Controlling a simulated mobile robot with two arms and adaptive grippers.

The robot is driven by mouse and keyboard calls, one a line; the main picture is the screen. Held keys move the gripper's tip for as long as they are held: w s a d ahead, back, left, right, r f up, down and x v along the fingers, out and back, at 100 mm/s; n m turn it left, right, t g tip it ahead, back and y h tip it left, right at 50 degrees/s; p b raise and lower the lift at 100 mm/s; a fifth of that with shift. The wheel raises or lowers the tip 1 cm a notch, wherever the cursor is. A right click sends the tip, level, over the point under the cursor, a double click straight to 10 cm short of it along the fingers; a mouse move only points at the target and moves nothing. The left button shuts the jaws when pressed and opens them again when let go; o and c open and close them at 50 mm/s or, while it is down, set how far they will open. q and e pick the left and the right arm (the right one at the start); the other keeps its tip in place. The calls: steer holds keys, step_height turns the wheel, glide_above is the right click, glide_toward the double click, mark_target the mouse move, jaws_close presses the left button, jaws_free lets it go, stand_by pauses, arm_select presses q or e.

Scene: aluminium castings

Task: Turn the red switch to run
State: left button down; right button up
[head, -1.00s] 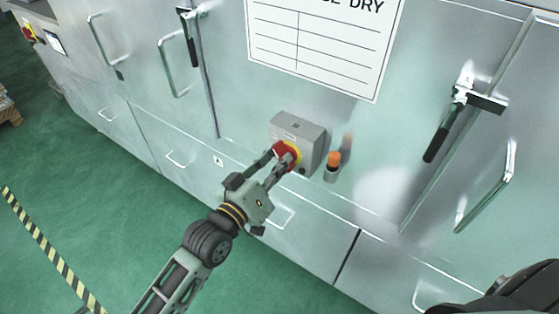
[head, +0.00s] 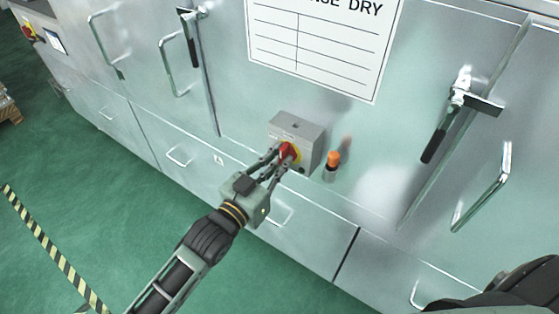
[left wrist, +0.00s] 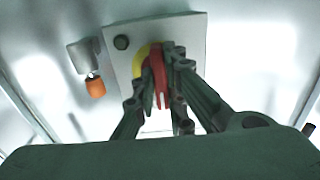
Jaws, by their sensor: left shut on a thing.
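The red switch (head: 287,151) sits on a yellow plate on the front of a grey switch box (head: 309,134), which is fixed to the metal cabinet. My left gripper (head: 281,158) is shut on the red switch handle. In the left wrist view the red handle (left wrist: 157,72) lies between the two dark fingers (left wrist: 158,95), with part of the yellow plate (left wrist: 140,60) showing beside it. The fingers hide part of the switch, and the position labels cannot be read. My right gripper is not clearly in view.
An orange-topped fitting (head: 332,164) sticks out just right of the box. Cabinet door levers (head: 455,115) and bar handles (head: 487,190) stand out from the metal front. Green floor (head: 110,200) lies open at left, with a striped line (head: 45,240).

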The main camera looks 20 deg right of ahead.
arm_select(q)
steer(key=shift+f, duration=0.15)
steer(key=c, duration=1.8)
jaws_free()
steer(key=v, duration=1.2)
